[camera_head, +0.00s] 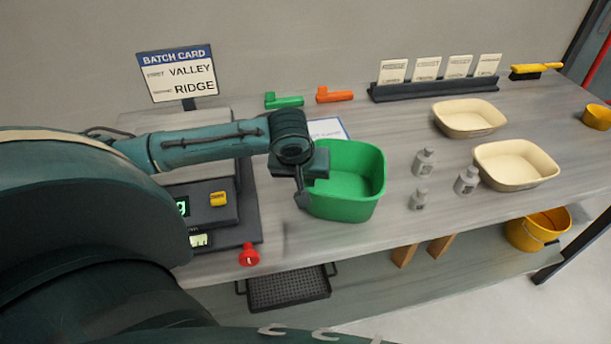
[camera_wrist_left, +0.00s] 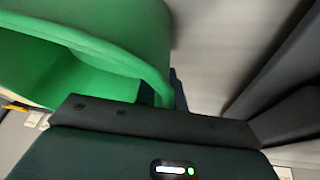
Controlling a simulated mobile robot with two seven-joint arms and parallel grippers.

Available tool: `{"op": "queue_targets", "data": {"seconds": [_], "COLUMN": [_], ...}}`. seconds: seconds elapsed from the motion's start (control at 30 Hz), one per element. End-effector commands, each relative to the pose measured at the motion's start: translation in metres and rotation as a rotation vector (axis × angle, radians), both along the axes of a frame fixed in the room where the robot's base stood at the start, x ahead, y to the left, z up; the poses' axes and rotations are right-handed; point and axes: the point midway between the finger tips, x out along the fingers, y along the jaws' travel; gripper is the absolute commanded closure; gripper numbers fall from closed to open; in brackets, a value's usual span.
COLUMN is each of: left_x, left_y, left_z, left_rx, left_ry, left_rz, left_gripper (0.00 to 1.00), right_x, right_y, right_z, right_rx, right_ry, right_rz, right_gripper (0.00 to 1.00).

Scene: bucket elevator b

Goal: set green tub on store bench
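The green tub (camera_head: 352,188) is upright and empty on the grey bench (camera_head: 300,238), just right of the scale. My left gripper (camera_head: 303,190) is at the tub's left rim, with one dark finger showing outside the wall. In the left wrist view the tub (camera_wrist_left: 120,45) fills the upper left, and its rim runs down between dark finger parts close on both sides. The left gripper looks shut on this rim; the fingertips are mostly hidden. I see no gap between the tub and the bench. My right gripper is not in view.
A scale (camera_head: 205,225) with a yellow block (camera_head: 218,199) and a red knob (camera_head: 249,255) is left of the tub. Grey bottles (camera_head: 424,162) and cream trays (camera_head: 515,165) stand right. A batch card (camera_head: 178,75) and card rack (camera_head: 435,88) stand behind. A yellow bucket (camera_head: 537,230) is below.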

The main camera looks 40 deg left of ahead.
Motion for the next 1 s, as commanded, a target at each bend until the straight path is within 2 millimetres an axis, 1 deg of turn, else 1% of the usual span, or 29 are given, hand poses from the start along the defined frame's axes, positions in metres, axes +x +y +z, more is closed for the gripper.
{"op": "queue_targets", "data": {"seconds": [0.03, 0.17, 0.37, 0.47, 0.57, 0.67, 0.8, 1.0], "left_x": [0.0, 0.0, 0.0, 0.0, -0.004, -0.012, -0.024, -0.037], "left_y": [0.0, 0.0, 0.0, 0.0, -0.002, -0.003, -0.007, -0.011], "left_z": [0.0, 0.0, 0.0, 0.005, 0.017, 0.035, 0.064, 0.098], "left_rx": [0.0, 0.0, 0.001, 0.001, 0.0, 0.002, 0.002, 0.0], "left_ry": [0.0, 0.0, 0.0, -0.002, -0.003, -0.004, -0.004, -0.003], "left_rz": [0.0, 0.0, 0.0, 0.0, -0.001, -0.001, -0.002, -0.001], "left_gripper": [0.85, 0.75, 0.75, 0.75, 0.75, 0.75, 0.75, 0.75], "right_x": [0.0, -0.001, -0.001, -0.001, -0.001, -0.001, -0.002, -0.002], "right_y": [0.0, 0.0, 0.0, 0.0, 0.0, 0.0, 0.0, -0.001], "right_z": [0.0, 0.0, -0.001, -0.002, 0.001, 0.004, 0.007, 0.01], "right_rx": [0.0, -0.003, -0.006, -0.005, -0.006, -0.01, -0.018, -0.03], "right_ry": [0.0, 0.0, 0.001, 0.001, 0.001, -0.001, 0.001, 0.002], "right_rz": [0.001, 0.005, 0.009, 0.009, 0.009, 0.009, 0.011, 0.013], "right_gripper": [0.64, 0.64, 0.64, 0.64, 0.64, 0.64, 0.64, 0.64]}}
